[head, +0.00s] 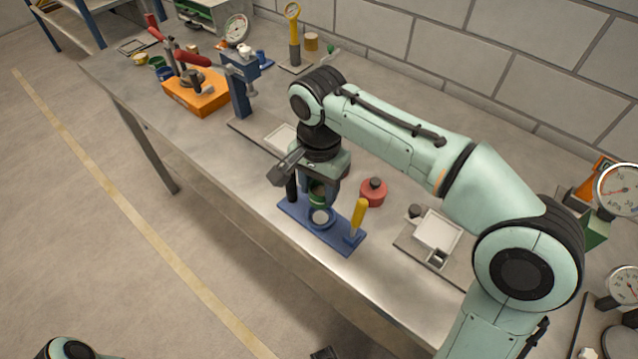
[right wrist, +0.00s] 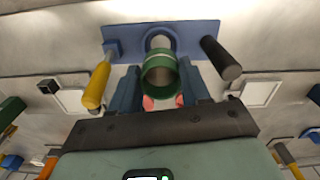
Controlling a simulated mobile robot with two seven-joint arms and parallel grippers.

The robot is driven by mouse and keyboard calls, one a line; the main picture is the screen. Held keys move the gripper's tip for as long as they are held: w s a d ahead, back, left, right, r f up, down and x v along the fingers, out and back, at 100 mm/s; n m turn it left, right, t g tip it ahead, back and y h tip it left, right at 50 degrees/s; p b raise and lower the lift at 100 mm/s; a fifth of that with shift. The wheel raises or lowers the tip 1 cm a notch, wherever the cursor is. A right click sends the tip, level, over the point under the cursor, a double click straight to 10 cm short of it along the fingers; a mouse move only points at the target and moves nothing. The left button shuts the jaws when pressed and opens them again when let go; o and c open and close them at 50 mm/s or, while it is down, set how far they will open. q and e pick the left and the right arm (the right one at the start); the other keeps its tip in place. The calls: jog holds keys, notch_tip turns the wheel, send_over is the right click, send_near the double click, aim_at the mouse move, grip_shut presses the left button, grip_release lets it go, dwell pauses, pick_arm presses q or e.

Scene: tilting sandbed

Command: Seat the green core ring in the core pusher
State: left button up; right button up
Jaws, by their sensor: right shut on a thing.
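My right gripper (head: 319,190) is shut on the green core ring (right wrist: 159,80), a short dark-green sleeve with a pale band. In the head view the green ring (head: 317,196) is partly hidden by the fingers. It is held above a blue base plate (head: 335,236), which I take for the core pusher, with a round grey-and-blue seat (head: 320,217). The plate has a yellow handle (head: 357,216) and a black handle (head: 292,188) at its ends. In the right wrist view the ring overlaps the seat; I cannot tell whether they touch. My left gripper is not in view.
A red round pot (head: 373,192) stands just right of my right gripper. A grey plate with a white tray (head: 437,231) lies farther right. An orange block with a red-handled tool (head: 198,92) and a blue post (head: 238,92) stand at the left. The front bench edge is close.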

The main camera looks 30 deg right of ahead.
jog(key=shift+f+b, duration=0.6)
jog(key=shift+f, duration=0.35)
dwell(0.3)
jog(key=shift+f+b, duration=1.75)
jog(key=shift+f, duration=0.85)
dwell(1.0)
jog(key=o, duration=1.1)
notch_tip(320, 180, up, 13)
jog(key=p, duration=0.4)
jog(key=shift+r, duration=0.2)
